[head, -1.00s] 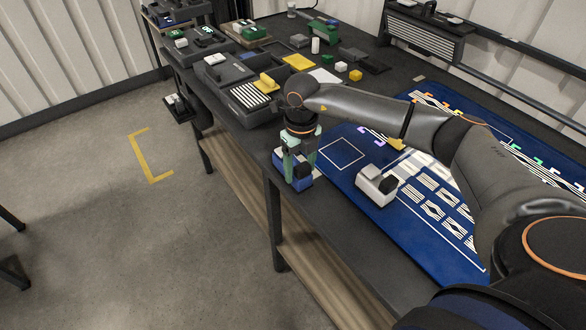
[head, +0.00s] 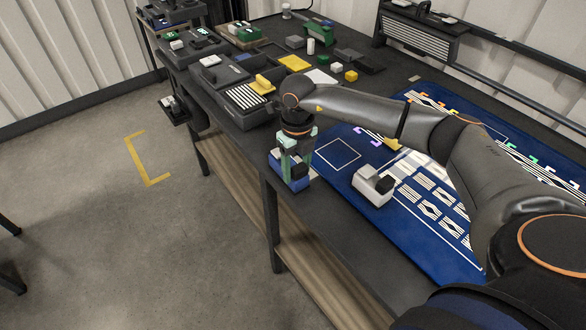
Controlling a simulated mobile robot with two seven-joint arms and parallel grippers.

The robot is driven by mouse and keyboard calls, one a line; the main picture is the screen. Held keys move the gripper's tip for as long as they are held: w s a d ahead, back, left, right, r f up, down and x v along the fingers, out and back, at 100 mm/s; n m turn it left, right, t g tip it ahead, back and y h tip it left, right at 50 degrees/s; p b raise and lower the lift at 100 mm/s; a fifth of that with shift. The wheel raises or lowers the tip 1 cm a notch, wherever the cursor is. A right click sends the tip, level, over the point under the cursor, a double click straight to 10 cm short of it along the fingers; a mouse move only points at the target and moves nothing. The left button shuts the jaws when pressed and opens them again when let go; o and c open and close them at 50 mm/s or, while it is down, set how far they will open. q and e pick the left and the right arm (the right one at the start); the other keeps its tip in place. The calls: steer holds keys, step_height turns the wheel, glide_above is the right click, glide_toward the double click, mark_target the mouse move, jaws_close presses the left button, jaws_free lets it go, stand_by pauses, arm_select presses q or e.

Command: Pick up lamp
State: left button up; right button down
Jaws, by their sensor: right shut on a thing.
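My right gripper (head: 293,157) points down over the front left corner of the blue mat (head: 445,240), with its pale green fingers on a blue block-like thing (head: 291,182). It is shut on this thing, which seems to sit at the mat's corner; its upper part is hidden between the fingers. I cannot tell for sure which thing is the lamp. A white and black block (head: 369,187) stands on the mat to the right of the gripper, apart from it. My left gripper is not in view.
Grey trays (head: 222,74) and a striped box (head: 246,97) stand at the table's far left. Yellow, green and white small blocks lie behind my right arm. A rack (head: 420,36) stands at the back. The table's front edge (head: 335,240) is close to the gripper.

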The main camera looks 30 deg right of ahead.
steer(key=shift+w+r, duration=0.1)
steer(key=shift+r, duration=0.35)
step_height(320, 180, up, 2)
steer(key=shift+r+b, duration=0.2)
steer(key=shift+b, duration=0.25)
steer(key=s+a+r+b, duration=0.1)
steer(key=s+a+r, duration=0.7)
steer(key=s, duration=0.3)
steer(key=shift+s+r, duration=0.35)
steer(key=shift+r, duration=0.55)
steer(key=shift+b, duration=0.35)
